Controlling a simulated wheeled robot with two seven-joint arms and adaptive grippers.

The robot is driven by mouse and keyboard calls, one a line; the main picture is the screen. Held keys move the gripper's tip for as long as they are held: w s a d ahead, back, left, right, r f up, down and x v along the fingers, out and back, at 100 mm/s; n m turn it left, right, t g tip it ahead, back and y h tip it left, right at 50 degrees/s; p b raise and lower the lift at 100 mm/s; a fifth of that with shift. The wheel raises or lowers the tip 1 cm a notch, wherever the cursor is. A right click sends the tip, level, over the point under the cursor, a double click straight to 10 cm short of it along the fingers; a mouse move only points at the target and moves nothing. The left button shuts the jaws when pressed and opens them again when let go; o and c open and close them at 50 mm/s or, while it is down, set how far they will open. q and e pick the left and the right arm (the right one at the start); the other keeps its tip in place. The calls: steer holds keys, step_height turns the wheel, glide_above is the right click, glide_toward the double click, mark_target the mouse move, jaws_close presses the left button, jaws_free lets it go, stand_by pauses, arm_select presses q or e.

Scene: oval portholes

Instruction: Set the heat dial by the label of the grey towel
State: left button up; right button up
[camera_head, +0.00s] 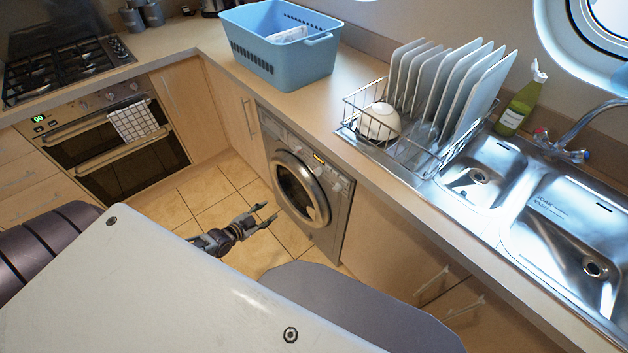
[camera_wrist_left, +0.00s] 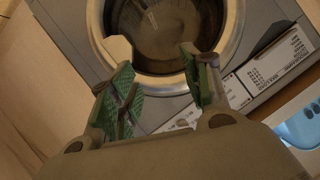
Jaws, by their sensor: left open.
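The washing machine (camera_head: 338,213) stands under the counter, with its round door (camera_head: 300,190) shut and a panel along its top front. My left gripper (camera_head: 268,213) is open and empty in front of the door, apart from it. The left wrist view shows the door (camera_wrist_left: 165,35) beyond the open fingers (camera_wrist_left: 155,70) and a printed white label (camera_wrist_left: 268,65) on the panel. I cannot pick out the heat dial. A pale folded cloth (camera_head: 290,34) lies in the blue basket; its label cannot be read and I cannot tell if it is the grey towel. My right gripper is out of view.
The blue basket (camera_head: 262,57) stands on the counter above the machine. A dish rack (camera_head: 352,118) with plates and a bowl, and a sink (camera_head: 560,235), lie to the right. A checked towel (camera_head: 133,120) hangs on the oven handle. Tiled floor (camera_head: 215,190) is clear.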

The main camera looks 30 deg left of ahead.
arm_select(q)
steer(key=w+d+r+m+t+h+b, duration=0.1)
steer(key=d+r+h+b, duration=0.1)
steer(key=d+r+b, duration=0.2)
steer(key=w+d+r+m+t+h+b, duration=0.2)
steer(key=d+r+b, duration=0.1)
steer(key=r, duration=0.6)
steer(key=shift+w+d+r+b, duration=0.2)
steer(key=shift+d+b, duration=0.2)
steer(key=shift+b, duration=0.05)
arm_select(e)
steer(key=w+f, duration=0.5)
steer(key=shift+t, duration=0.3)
arm_select(q)
steer(key=shift+w, duration=0.15)
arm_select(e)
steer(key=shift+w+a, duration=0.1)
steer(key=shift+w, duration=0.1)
